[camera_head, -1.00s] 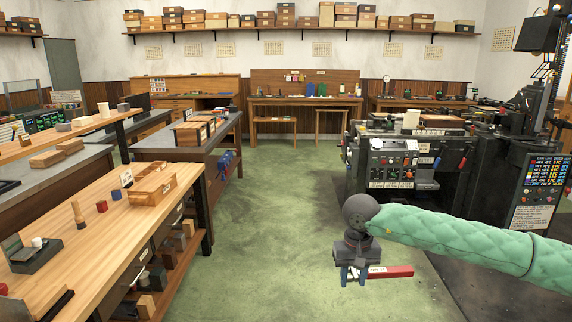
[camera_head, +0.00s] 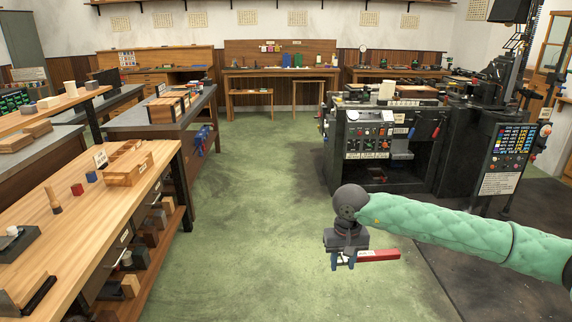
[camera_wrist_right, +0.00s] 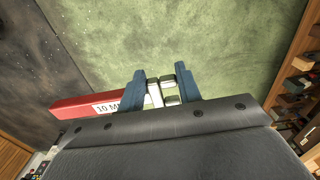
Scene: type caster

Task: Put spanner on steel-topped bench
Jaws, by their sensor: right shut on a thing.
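My right gripper (camera_head: 343,265) is shut on a red spanner (camera_head: 380,255) and holds it out over the green floor. In the right wrist view the blue fingers (camera_wrist_right: 160,90) close around its metal end, and the red part (camera_wrist_right: 75,110) with a white "10 M…" label sticks out to the left. A grey-topped bench (camera_head: 125,122) with wooden boxes on it stands left of centre, beyond and left of the gripper. Another grey top (camera_head: 60,142) shows at the left edge. I cannot tell which is the steel one. My left gripper is not in view.
A wooden-topped bench (camera_head: 85,222) with blocks and a wooden tray (camera_head: 125,172) stands at the near left. A black machine (camera_head: 385,145) with a control panel stands at the right. Green floor (camera_head: 250,190) is clear between them, back to the far wooden desks (camera_head: 280,72).

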